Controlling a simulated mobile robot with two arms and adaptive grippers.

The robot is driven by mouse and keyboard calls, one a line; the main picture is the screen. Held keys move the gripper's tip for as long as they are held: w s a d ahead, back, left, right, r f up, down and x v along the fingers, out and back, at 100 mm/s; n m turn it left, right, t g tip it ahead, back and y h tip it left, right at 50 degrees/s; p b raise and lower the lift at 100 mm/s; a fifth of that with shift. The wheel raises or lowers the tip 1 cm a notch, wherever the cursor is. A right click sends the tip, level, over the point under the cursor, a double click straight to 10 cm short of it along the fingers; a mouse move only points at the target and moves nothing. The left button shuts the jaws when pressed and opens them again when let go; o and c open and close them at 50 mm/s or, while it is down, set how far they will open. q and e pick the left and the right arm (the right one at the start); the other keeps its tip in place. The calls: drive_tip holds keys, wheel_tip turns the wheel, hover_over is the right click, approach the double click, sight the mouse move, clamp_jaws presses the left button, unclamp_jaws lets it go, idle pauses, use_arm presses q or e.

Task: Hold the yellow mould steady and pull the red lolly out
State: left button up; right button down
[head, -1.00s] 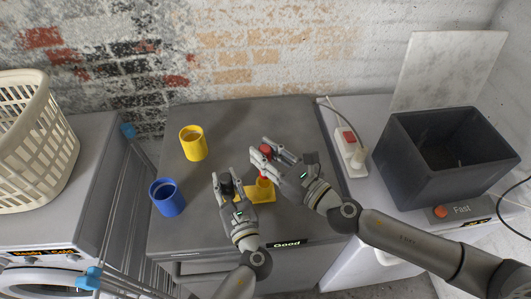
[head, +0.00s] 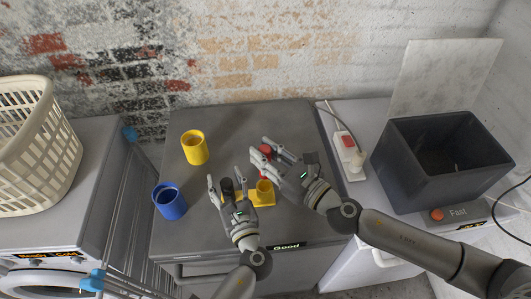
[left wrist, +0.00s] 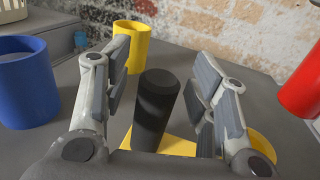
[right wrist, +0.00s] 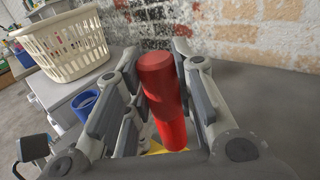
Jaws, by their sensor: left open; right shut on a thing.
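The yellow mould (head: 262,199) stands on the grey top, with a black post (left wrist: 157,105) on its left and a round yellow cup (head: 264,187) on its right. My left gripper (head: 226,177) is open around the black post, with a gap on both sides in the left wrist view. My right gripper (head: 259,150) is shut on the red lolly (right wrist: 162,90). The lolly also shows at the right of the left wrist view (left wrist: 303,85), where its lower end is clear above the mould. Fingers hide much of it in the head view.
A yellow mug (head: 195,147) and a blue mug (head: 169,202) stand left of the mould. A power strip (head: 349,157) and a dark grey bin (head: 440,160) are to the right. A cream basket (head: 38,130) is far left. The grey top behind the mould is clear.

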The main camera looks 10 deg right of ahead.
drive_tip(key=shift+r+p, duration=5.35)
drive_tip(key=shift+r, duration=0.3)
drive_tip(key=shift+f, duration=0.1)
